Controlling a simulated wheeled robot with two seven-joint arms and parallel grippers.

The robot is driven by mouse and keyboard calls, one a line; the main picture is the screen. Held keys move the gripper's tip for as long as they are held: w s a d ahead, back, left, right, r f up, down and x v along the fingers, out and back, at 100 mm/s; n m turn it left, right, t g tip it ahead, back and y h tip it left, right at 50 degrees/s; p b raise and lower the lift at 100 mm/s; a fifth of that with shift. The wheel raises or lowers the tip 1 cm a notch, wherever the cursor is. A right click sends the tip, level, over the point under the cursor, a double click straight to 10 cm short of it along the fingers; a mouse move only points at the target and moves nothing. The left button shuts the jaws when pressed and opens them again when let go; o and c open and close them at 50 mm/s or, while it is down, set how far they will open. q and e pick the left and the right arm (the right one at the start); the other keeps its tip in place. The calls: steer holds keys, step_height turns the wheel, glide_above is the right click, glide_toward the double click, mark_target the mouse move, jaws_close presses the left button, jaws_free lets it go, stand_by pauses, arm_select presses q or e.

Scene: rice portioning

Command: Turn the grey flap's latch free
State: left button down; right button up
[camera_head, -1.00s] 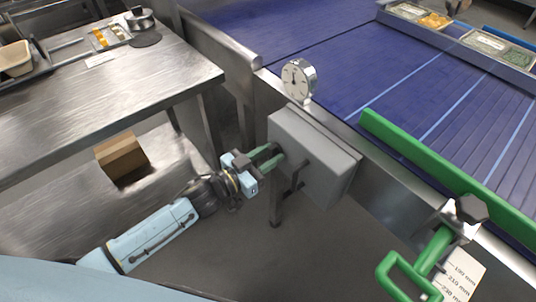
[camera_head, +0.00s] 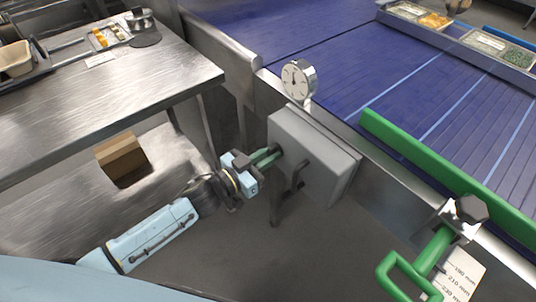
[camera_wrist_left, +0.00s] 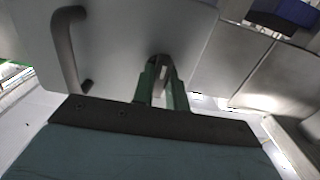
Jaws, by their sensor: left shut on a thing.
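The grey flap (camera_head: 311,161) is the front of a box on the side of the conveyor frame, and it looks closed. Its dark bar handle (camera_head: 297,178) stands on its face; the handle also shows in the left wrist view (camera_wrist_left: 66,50). My left gripper (camera_head: 272,155) reaches the upper left part of the flap, with green fingers shut on the latch. In the left wrist view the latch (camera_wrist_left: 159,72) is a small piece between the fingertips, mostly hidden by them. My right gripper is not in view.
A round dial gauge (camera_head: 298,78) stands just above the flap. A green rail (camera_head: 445,172) and a green handle (camera_head: 410,275) lie to the right along the blue conveyor (camera_head: 330,45). A steel table (camera_head: 110,90) is at left, with a cardboard box (camera_head: 121,157) beneath.

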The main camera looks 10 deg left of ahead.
arm_select(q)
steer(key=shift+r+n+p, duration=0.1)
steer(key=shift+n+p, duration=0.95)
steer(key=shift+n, duration=0.55)
steer(key=shift+n+p, duration=0.65)
steer(key=shift+n, duration=0.05)
steer(key=shift+n+p, duration=0.35)
steer(key=shift+n, duration=0.55)
